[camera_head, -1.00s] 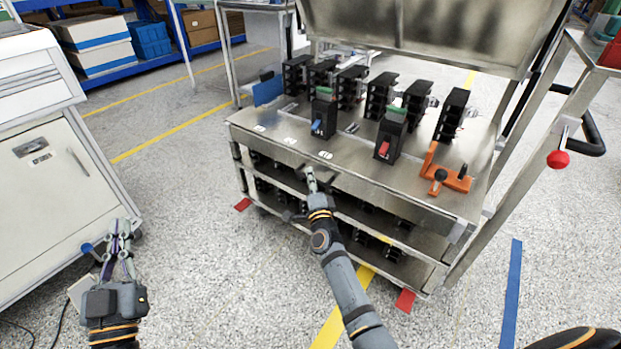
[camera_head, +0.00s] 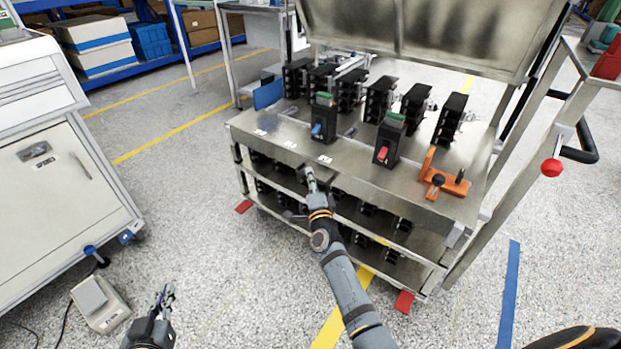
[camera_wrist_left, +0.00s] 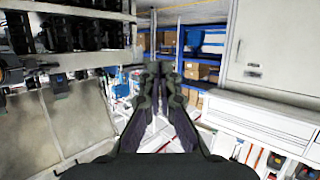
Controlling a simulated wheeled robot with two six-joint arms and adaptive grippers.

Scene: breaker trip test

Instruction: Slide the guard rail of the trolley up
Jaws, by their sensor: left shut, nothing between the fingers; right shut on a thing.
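The steel trolley (camera_head: 270,139) stands in the middle of the head view, with a flat top and lower shelves holding dark breakers. My right gripper (camera_head: 311,176) is shut at the trolley's front, just below the top's front edge. It grips a part there that seems to be the guard rail; the fingers and shadow hide most of it. My left gripper (camera_head: 165,293) is shut and empty, low over the floor at the lower left, away from the trolley. Its closed fingers also show in the left wrist view (camera_wrist_left: 155,70).
Black breakers, one with a blue lever (camera_head: 317,128) and one with a red lever (camera_head: 382,153), stand on the top near an orange bracket (camera_head: 441,181). A tilted steel panel (camera_head: 430,35) rises behind.

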